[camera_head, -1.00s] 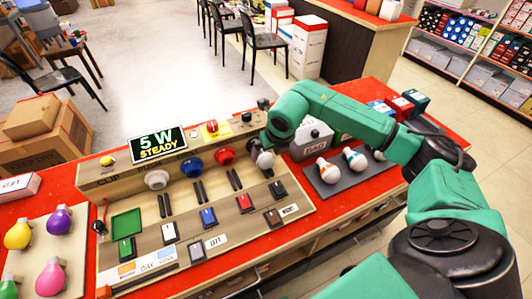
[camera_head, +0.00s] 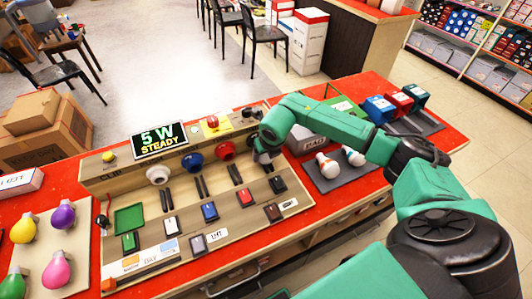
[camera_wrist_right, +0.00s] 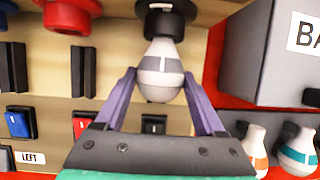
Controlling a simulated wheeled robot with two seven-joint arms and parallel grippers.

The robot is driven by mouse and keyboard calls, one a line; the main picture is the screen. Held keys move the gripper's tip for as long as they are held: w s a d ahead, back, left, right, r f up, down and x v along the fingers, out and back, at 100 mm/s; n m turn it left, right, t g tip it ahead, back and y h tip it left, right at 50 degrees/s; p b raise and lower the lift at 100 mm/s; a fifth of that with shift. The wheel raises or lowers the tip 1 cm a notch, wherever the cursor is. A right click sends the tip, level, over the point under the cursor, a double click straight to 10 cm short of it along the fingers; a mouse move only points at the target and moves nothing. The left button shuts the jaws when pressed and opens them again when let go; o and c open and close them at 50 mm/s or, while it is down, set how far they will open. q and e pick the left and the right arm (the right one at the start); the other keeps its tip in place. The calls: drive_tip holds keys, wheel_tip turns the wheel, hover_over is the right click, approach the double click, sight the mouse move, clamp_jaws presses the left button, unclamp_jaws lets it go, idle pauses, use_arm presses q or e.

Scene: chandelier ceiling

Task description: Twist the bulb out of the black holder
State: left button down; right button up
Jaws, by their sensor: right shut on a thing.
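The bulb (camera_wrist_right: 162,68) is white with a grey band and hangs neck-up at the black holder (camera_wrist_right: 166,18) in the right wrist view. Its neck meets the holder, and I cannot tell how far it is screwed in. My right gripper (camera_wrist_right: 160,80) has one purple finger on each side of the bulb and is shut on it. In the head view my right gripper (camera_head: 263,157) is at the right end of the board's row of holders, where my arm mostly hides the bulb and holder. My left gripper is not in view.
White, blue and red holders (camera_head: 192,163) line the wooden board to the left. A grey box (camera_head: 308,140) stands close on the right, beside a dark tray (camera_head: 338,181) with bulbs. A lit sign (camera_head: 160,141) reads "5 W STEADY". Coloured bulbs (camera_head: 55,270) lie at far left.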

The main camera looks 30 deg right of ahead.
drive_tip(key=shift+a+h, duration=0.15)
drive_tip(key=shift+h, duration=0.55)
drive_tip(key=shift+a+f+n+h+b, duration=0.15)
drive_tip(key=shift+n+h+b, duration=0.1)
drive_tip(key=shift+h+b, duration=0.4)
drive_tip(key=shift+a+n+h+b, duration=0.1)
drive_tip(key=shift+n+h+b, duration=0.2)
drive_tip(key=shift+h, duration=0.55)
drive_tip(key=shift+s+p, duration=0.3)
drive_tip(key=shift+s, duration=1.5)
wheel_tip(320, 180, up, 8)
drive_tip(key=p, duration=0.4)
